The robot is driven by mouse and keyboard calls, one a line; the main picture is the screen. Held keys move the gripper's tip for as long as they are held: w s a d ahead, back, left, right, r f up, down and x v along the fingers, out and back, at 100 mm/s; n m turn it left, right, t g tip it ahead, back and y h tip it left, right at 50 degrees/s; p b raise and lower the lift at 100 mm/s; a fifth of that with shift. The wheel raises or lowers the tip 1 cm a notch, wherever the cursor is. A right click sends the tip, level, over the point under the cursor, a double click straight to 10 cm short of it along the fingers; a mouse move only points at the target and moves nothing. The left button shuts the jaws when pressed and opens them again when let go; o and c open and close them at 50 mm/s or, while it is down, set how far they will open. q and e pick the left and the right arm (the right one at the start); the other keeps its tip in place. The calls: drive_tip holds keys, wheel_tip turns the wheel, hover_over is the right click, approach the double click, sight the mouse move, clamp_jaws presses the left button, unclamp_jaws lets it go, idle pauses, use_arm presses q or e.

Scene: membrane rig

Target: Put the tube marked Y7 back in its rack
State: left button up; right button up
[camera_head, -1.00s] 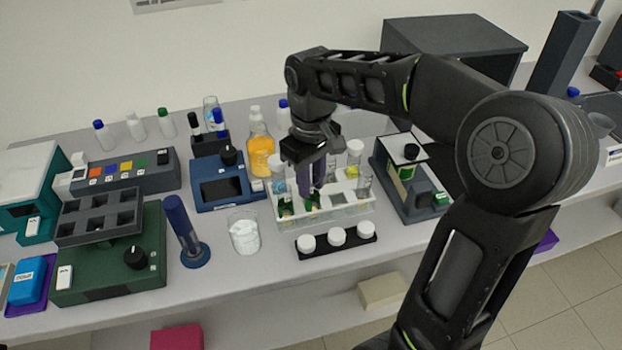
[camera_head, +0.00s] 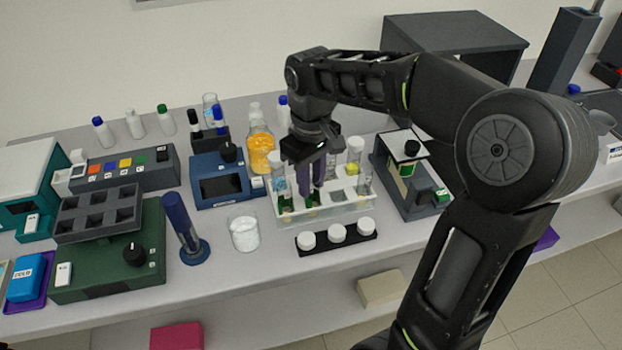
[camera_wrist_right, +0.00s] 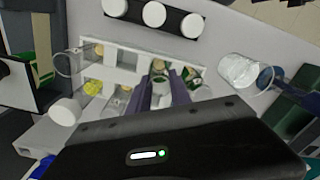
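The white tube rack (camera_head: 345,212) stands mid-bench. A tube with green contents (camera_head: 312,200) stands in its front row, and the same tube shows in the right wrist view (camera_wrist_right: 159,72). Its marking is not readable, so I cannot confirm that it is Y7. My right gripper (camera_head: 311,184) points down over the rack, its purple fingers on either side of this tube. In the right wrist view the fingers (camera_wrist_right: 162,82) look spread, with the tube between them. Another green-bottomed tube (camera_head: 286,203) stands just left of it. My left gripper is out of view.
Other tubes stand close around the fingers in the rack. A black strip with white-capped jars (camera_head: 337,234) lies in front, a beaker of white material (camera_head: 243,233) at left. A blue device (camera_head: 220,185) and a grey device with a green vial (camera_head: 408,180) flank the rack.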

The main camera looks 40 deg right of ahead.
drive_tip(key=o, duration=0.5)
wheel_tip(320, 180, up, 8)
drive_tip(key=shift+f+p, duration=0.1)
drive_tip(key=shift+p, duration=0.4)
idle(0.8)
